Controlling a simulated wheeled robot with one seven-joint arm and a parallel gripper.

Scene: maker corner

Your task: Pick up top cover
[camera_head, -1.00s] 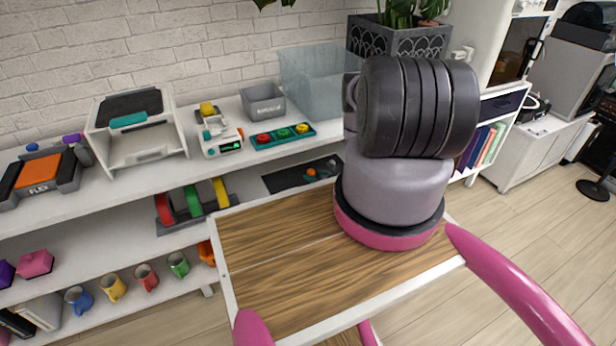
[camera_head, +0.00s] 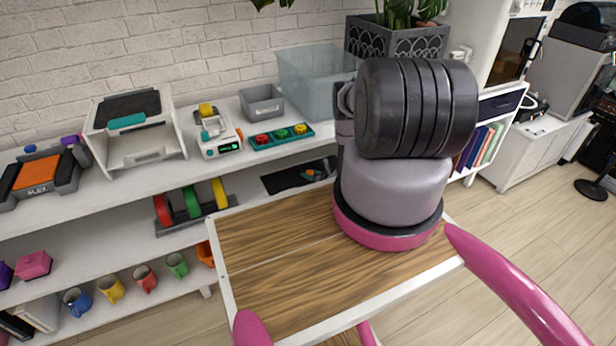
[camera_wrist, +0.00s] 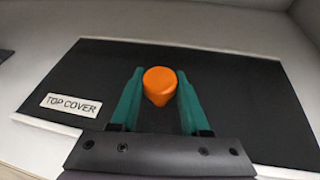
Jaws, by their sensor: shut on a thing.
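A flat black panel (camera_wrist: 235,85) with a white "TOP COVER" label (camera_wrist: 71,104) lies on a pale shelf in the wrist view. A small orange piece (camera_wrist: 160,82), round-topped and tapering, stands out over the panel between my green fingertips. My gripper (camera_wrist: 160,95) is shut on this orange piece. I cannot tell whether the piece is fixed to the panel. In the head view the black panel (camera_head: 284,181) lies on the middle shelf, with the orange piece (camera_head: 310,173) small on it. My arm hides the panel's right side there.
The upper shelf (camera_head: 228,171) runs above the panel, with a teal button tray (camera_head: 278,136), a small device (camera_head: 217,133) and a clear bin (camera_head: 315,80). A rack of coloured spools (camera_head: 190,206) stands left of the panel. Several mugs (camera_head: 145,278) stand lower down.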

